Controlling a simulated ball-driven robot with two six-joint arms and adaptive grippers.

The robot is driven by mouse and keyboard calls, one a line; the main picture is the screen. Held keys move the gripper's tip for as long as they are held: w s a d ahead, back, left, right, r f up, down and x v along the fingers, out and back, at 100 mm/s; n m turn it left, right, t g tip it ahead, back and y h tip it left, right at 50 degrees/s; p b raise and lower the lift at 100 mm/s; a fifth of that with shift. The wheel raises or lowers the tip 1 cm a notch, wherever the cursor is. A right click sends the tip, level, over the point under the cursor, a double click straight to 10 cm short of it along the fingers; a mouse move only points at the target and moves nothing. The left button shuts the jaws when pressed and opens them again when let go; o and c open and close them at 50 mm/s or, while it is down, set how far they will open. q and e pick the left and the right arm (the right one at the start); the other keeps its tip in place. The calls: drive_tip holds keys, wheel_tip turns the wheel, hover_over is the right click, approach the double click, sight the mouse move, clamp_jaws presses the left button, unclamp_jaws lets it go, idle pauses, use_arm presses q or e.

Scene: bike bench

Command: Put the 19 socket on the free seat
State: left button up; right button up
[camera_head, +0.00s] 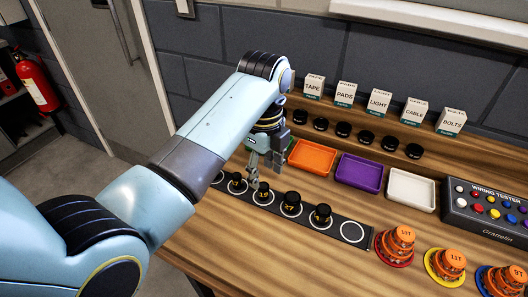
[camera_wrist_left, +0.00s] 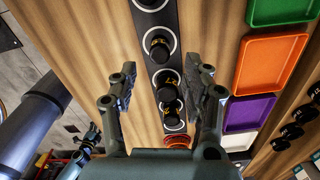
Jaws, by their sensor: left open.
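The 19 socket (camera_head: 263,194) is black with yellow marking and stands on a ringed seat of the dark strip (camera_head: 336,221). It appears to be the socket (camera_wrist_left: 159,47) in the upper middle of the left wrist view. A free seat (camera_head: 351,232) with a white ring is at the strip's right end; another ring (camera_head: 218,178) at the left end is partly hidden by my arm. My left gripper (camera_head: 264,170) is open and empty, pointing down just above and behind the 19 socket. In the left wrist view its fingers (camera_wrist_left: 168,75) are spread either side of the strip. My right gripper is out of view.
Other sockets stand beside it: one (camera_head: 237,184) to the left, the 27 (camera_head: 291,204) and another (camera_head: 321,214) to the right. Orange (camera_head: 312,157), purple (camera_head: 359,173) and white (camera_head: 411,189) trays lie behind. Orange stacks (camera_head: 397,242) stand right of the strip.

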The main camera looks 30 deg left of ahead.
sight(264, 186)
use_arm(q)
wheel_tip(264, 186, up, 6)
idle(0.6)
